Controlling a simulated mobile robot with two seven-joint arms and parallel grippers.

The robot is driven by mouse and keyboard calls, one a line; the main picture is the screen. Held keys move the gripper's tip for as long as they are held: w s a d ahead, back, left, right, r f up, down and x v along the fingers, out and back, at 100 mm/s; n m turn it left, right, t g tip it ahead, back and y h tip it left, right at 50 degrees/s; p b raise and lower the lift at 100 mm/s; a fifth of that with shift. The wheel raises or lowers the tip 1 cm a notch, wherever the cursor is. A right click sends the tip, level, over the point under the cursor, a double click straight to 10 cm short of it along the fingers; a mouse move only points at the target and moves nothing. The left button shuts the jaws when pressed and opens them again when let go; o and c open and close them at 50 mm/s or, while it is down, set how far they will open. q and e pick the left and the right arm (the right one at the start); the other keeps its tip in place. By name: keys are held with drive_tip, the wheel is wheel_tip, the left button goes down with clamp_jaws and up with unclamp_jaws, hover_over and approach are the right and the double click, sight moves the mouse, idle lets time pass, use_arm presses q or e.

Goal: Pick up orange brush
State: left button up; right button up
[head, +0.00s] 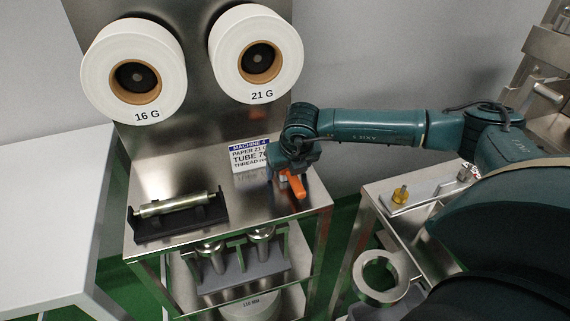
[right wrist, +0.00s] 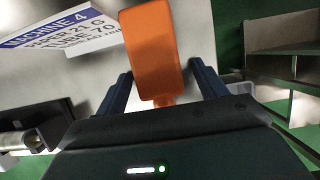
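The orange brush (head: 297,187) is on the metal table of the machine, near its right edge, partly hidden by my right gripper (head: 283,174) in the head view. In the right wrist view, the brush's wide orange part (right wrist: 148,45) and narrower neck lie between the two dark fingers of my right gripper (right wrist: 162,85). The fingers are apart, with a gap on each side of the brush, so it is not gripped. The lower end of the brush is hidden by the gripper body. My left gripper is not in view.
A "Machine 4" sign (head: 250,156) stands just behind the gripper. A black holder with a metal roller (head: 178,206) is on the table's left. Two paper rolls, 16 G (head: 134,72) and 21 G (head: 256,56), hang above. A side table (head: 375,187) stands at right.

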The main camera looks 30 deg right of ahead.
drive_tip(key=c, duration=1.1)
drive_tip(key=shift+r, duration=0.1)
drive_tip(key=shift+s+a+r, duration=0.15)
drive_tip(key=shift+s+r, duration=0.25)
drive_tip(key=shift+s, duration=0.05)
drive_tip(key=s+a+r+b, duration=0.2)
drive_tip(key=s+r, duration=0.5)
drive_tip(key=s, duration=0.5)
drive_tip(key=shift+s+a, duration=0.35)
drive_tip(key=shift+a, duration=0.15)
drive_tip(key=o, duration=0.5)
drive_tip(key=shift+c, duration=0.2)
drive_tip(key=c, duration=0.3)
